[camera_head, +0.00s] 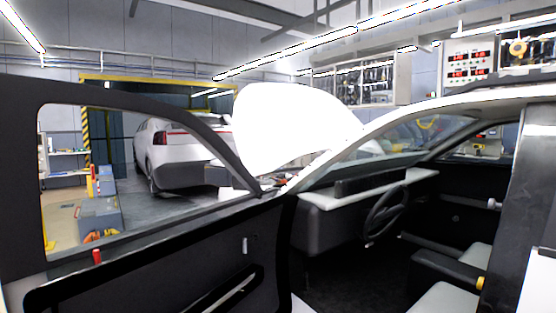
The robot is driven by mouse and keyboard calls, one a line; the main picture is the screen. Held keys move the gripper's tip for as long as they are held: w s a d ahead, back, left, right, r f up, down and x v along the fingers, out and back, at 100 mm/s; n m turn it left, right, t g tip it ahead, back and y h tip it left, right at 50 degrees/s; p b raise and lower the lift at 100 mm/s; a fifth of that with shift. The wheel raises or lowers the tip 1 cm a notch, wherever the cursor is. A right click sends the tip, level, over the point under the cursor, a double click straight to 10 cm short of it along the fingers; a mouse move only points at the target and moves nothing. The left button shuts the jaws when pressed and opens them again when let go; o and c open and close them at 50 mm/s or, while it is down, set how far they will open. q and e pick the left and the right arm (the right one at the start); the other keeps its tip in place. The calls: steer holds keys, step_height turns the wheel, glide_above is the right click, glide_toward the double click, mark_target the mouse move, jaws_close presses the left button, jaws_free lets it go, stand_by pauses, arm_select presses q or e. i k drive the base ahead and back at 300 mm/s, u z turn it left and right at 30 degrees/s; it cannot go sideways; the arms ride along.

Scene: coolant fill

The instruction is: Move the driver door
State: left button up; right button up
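The driver door (170,262) stands open across the left half of the head view. Its inner side faces me, with a black panel, an empty-looking window frame, a small handle (244,245) and a long armrest pull (225,295). A small red piece (97,257) sits at the lower edge of the window. The door's front edge meets the car body near the middle of the view. To its right the door opening shows the steering wheel (385,212) and the front seat (450,270). Neither of my grippers shows in this view.
The car's white hood (290,125) is raised ahead. Through the door window I see a second white car (185,155) and a grey cart (98,212) on the floor. A dark door pillar (525,190) stands close at the right. A tool cabinet (365,80) hangs on the back wall.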

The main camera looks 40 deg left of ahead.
mark_target(204, 269)
steer(key=u, duration=0.15)
steer(key=i, duration=0.9)
steer(key=u, duration=0.45)
